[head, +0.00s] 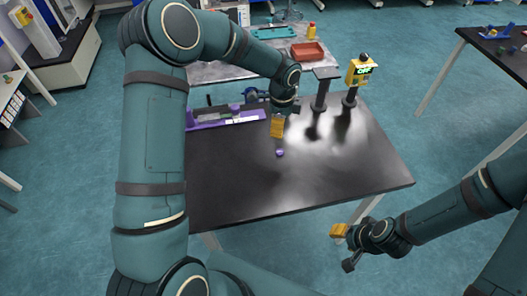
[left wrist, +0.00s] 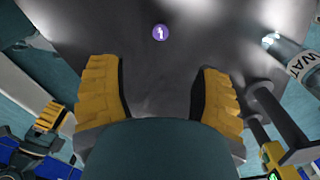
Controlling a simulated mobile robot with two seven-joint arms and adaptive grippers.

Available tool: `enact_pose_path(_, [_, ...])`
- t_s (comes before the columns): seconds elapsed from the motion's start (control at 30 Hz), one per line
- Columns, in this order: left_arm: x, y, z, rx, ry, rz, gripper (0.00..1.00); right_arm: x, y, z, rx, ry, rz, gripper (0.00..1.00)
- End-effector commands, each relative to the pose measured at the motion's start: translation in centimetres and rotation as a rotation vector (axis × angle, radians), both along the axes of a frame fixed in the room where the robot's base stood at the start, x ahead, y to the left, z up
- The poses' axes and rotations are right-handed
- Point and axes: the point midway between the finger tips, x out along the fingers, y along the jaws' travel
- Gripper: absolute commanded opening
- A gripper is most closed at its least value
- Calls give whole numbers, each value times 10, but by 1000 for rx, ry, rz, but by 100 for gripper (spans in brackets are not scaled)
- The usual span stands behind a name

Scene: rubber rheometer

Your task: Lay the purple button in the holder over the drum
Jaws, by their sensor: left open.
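The small round purple button (head: 280,153) lies on the bare black table top, just below my left gripper (head: 278,128) in the head view. In the left wrist view the button (left wrist: 160,32) shows a white mark and lies beyond the fingertips, apart from both. My left gripper (left wrist: 162,95) is open and empty, its yellow fingers wide apart. A long purple fixture (head: 212,123) lies at the table's back left; I cannot make out the holder or drum clearly in it. My right gripper (head: 343,240) hangs off the table's front right; its opening is unclear.
A dark post with a flat top (head: 323,88) and a yellow device with a lit display (head: 360,70) stand at the back right of the black table (head: 240,200). A bottle lettered "WAT" (left wrist: 292,60) shows in the wrist view. The table's front is clear.

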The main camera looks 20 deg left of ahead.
Motion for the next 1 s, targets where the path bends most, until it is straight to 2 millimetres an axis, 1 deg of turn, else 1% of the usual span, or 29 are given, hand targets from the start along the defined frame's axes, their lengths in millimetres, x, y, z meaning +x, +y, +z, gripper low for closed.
enact_pose_path(0.07, [3, -6, 1, -3, 0, -72, 65, 0, 0, 1, 0, -1, -1, 47])
enact_pose_path(0.17, [4, -9, -3, -3, -1, -113, 65, 1, 0, 1, -1, -1, -2, 47])
enact_pose_path(0.27, [4, -9, -16, -3, 1, -118, 65, 0, 0, -1, 0, -1, -1, 47])
enact_pose_path(0.5, [3, -9, -62, -3, 1, -115, 65, -1, 0, -5, 1, 4, 1, 47])
enact_pose_path(0.6, [4, -9, -75, -3, 0, -114, 65, -2, 0, -7, 1, 5, 3, 47])
enact_pose_path(0.87, [4, -10, -93, -2, 0, -113, 65, -3, 0, -8, 1, 6, 4, 47])
enact_pose_path(1.0, [5, -13, -114, -3, 1, -112, 65, -3, 0, -10, 2, 8, 5, 47])
